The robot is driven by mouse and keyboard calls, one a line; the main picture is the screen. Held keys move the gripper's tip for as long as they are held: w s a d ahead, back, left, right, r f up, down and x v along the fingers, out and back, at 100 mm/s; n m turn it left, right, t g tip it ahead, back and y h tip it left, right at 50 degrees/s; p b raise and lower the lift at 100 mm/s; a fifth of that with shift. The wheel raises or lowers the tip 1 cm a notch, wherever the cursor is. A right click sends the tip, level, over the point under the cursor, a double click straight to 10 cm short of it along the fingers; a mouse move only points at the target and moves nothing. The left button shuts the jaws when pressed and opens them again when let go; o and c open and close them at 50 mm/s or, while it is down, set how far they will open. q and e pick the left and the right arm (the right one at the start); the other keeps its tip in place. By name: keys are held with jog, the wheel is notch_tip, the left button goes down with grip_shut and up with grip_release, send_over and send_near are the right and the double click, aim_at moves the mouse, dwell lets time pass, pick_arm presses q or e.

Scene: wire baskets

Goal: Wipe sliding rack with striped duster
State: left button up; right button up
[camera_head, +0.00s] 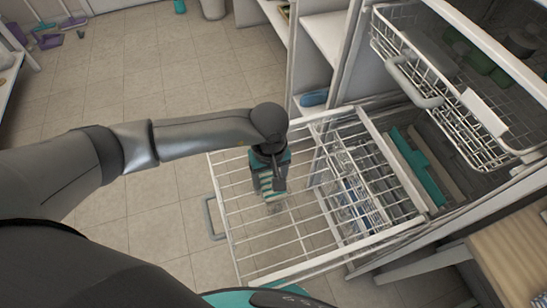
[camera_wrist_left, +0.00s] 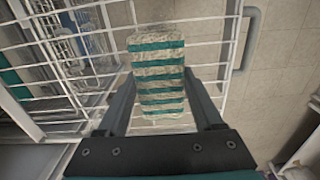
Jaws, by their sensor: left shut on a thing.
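The sliding rack (camera_head: 295,235) is a white wire shelf pulled out from the cabinet, with a grey handle at its left front edge. The striped duster (camera_head: 267,184), teal and cream, is under my left gripper (camera_head: 268,178), over the wires of the rack. In the left wrist view the striped duster (camera_wrist_left: 157,75) sits between the two fingers of my left gripper (camera_wrist_left: 165,103), which is shut on it. White rack wires (camera_wrist_left: 205,38) pass around and behind the duster. I cannot tell whether the duster touches them. My right gripper is not in view.
An upper wire basket (camera_head: 440,95) hangs out at the upper right. Cabinet shelves (camera_head: 320,40) stand behind the rack. A blue item (camera_head: 314,98) lies on a low shelf. A wooden surface (camera_head: 515,262) is at the lower right. The tiled floor (camera_head: 130,75) is open at the left.

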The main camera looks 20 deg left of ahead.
pick_arm(q)
jog(key=shift+d, duration=0.15)
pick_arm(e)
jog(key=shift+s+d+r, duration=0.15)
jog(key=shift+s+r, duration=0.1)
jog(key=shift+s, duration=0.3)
pick_arm(q)
jog(key=shift+s, duration=0.1)
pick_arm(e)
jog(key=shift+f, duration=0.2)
pick_arm(q)
notch_tip(320, 180, down, 5)
jog(key=b, duration=0.5)
jog(key=shift+f, duration=0.15)
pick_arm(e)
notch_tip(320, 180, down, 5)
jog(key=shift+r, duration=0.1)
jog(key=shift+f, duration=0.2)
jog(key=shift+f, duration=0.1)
